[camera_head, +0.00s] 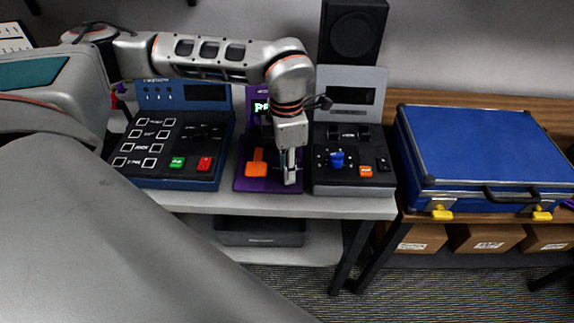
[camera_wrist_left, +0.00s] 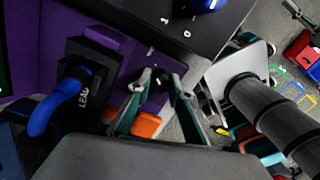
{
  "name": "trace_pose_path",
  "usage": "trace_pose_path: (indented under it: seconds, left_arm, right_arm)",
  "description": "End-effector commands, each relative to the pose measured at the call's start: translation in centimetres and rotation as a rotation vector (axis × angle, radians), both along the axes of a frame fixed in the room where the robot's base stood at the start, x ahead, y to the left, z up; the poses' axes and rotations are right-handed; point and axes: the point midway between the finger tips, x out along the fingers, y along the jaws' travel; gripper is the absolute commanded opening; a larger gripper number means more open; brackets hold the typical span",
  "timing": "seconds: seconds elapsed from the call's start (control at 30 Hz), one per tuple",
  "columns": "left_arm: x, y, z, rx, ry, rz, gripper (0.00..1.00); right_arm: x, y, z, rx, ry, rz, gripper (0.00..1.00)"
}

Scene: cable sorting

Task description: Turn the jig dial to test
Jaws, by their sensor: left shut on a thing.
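The purple jig (camera_head: 240,184) stands mid-bench with a lit green display (camera_head: 261,106) and an orange part (camera_head: 257,164) on its face. My left gripper (camera_head: 290,178) reaches down onto the jig's right side, beside the orange part. In the left wrist view its fingers (camera_wrist_left: 160,85) are closed about a small dark knob, seemingly the jig dial (camera_wrist_left: 156,78), mostly hidden between the fingertips. Its pointing direction cannot be read. A black block marked LEAD with a blue curved lead (camera_wrist_left: 60,102) is beside it. My right gripper is not in view.
A blue-edged panel (camera_head: 212,172) with green and red buttons stands left of the jig. A black panel with a blue knob (camera_head: 337,159) stands close on the right. A blue case (camera_head: 480,145) lies further right. A dark tray (camera_head: 260,232) is on the lower shelf.

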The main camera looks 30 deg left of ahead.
Motion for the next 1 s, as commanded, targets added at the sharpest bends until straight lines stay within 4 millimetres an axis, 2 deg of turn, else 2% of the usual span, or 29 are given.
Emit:
trace_pose_path:
  seconds: [0.3, 0.77, 0.8, 1.0]
  left_arm:
    - [-0.04, 0.01, -0.01, 0.000, 0.002, -0.088, 0.00]
    - [-0.02, 0.00, -0.05, 0.001, 0.001, -0.099, 0.00]
    - [-0.02, 0.00, -0.05, 0.001, 0.001, -0.099, 0.27]
    - [-0.01, 0.01, -0.03, 0.000, 0.000, -0.098, 0.27]
  right_arm:
    - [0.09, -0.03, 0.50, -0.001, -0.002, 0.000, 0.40]
    - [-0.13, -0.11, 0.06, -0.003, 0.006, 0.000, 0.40]
    - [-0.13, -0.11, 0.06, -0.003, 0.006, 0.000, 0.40]
    - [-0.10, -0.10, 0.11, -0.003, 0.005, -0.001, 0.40]
